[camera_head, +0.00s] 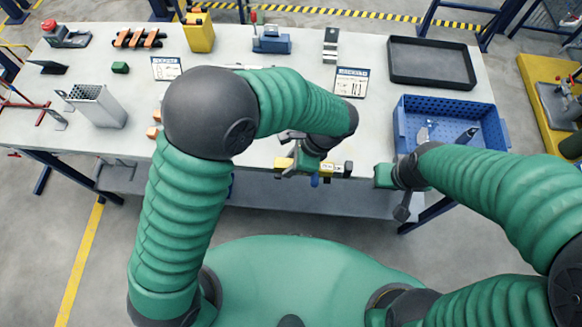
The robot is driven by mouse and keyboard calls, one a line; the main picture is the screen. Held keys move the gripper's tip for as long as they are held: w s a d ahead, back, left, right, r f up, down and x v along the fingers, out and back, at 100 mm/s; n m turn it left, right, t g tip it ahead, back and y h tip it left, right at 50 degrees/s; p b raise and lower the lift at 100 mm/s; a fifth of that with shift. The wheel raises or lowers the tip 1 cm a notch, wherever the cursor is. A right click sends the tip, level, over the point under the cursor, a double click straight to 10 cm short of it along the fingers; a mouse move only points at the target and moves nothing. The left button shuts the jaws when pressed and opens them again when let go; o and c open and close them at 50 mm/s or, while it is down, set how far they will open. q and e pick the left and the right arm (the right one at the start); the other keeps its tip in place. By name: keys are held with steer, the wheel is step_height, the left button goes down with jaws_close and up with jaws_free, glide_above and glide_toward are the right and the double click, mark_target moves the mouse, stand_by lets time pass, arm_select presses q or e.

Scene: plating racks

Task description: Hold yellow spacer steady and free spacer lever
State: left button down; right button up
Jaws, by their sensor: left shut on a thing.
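The yellow spacer (331,168) is a short bar with dark ends and a pale label, held at the table's front edge. A small blue part (315,181) hangs below it; I cannot tell whether this is the lever. My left gripper (297,154) is shut on the spacer, and its fingers hide the bar's middle. My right gripper (393,190) is to the right of the spacer, apart from it, near the front edge. Its jaws are too small and partly hidden to tell whether they are open.
A blue crate (449,102) with metal parts stands behind my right gripper. A black tray (431,63) lies at the back right. A grey slotted holder (98,106) stands at left. The table (222,48) is bare in places between several small items and two printed cards.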

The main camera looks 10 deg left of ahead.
arm_select(q)
steer(key=shift+w+a+f+p, duration=0.1)
steer(key=shift+w+f, duration=0.15)
steer(key=shift+w, duration=0.8)
steer(key=shift+w+a+f+p, duration=0.15)
steer(key=shift+w+f, duration=0.15)
steer(key=shift+w, duration=0.8)
steer(key=shift+w+a+f+p, duration=0.1)
steer(key=shift+w+f, duration=0.15)
steer(key=shift+w, duration=0.8)
steer(key=shift+w+a+f, duration=0.1)
steer(key=shift+w+f, duration=0.15)
steer(key=shift+w, duration=0.7)
steer(key=shift+w+a+f, duration=0.1)
steer(key=shift+w+f, duration=0.1)
steer(key=shift+w, duration=0.7)
steer(key=shift+w+a+f, duration=0.1)
steer(key=shift+w+f, duration=0.15)
steer(key=shift+w, duration=0.7)
steer(key=shift+d+f, duration=0.1)
steer(key=shift+f, duration=0.55)
steer(key=c, duration=1.1)
jaws_free()
jaws_close()
